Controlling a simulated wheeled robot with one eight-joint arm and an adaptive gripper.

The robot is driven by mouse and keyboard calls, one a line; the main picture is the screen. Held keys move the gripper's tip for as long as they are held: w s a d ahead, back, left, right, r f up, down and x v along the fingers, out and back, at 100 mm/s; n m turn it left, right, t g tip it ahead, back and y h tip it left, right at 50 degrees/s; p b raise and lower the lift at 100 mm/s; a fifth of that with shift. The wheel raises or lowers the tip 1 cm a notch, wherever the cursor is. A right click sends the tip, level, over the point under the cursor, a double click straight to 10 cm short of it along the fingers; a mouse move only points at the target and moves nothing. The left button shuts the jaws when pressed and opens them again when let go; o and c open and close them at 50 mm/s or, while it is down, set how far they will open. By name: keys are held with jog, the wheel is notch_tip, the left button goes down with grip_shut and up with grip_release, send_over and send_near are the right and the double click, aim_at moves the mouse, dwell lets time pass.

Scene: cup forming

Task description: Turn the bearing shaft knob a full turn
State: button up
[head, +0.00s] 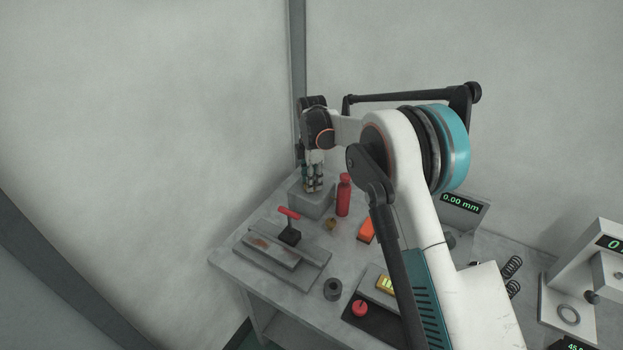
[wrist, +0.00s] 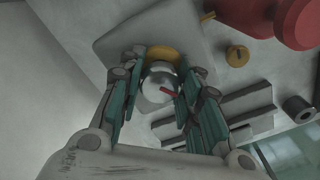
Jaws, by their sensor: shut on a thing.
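The bearing shaft knob (wrist: 158,88) is a silver round cap with a red mark pointing right and slightly down in the wrist view. A yellow ring part (wrist: 160,52) shows just beside it. My gripper (wrist: 163,76) has its green-padded fingers on both sides of the knob and is shut on it. In the head view my gripper (head: 313,178) points straight down over a grey block (head: 308,203) at the back left of the table. The knob is hidden by the fingers there.
A red bottle (head: 344,196) stands close to the right of the block. In front are a grey slide fixture with a red-handled tool (head: 289,226), an orange box (head: 366,230) and a dark ring (head: 333,289). Walls close in behind and left.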

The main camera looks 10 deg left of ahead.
jog(key=n, duration=0.4)
jog(key=shift+n, duration=0.3)
jog(key=n, duration=0.3)
jog(key=shift+n, duration=0.3)
jog(key=n, duration=0.3)
jog(key=shift+n, duration=2.1)
jog(key=o, duration=1)
jog(key=shift+o, duration=0.2)
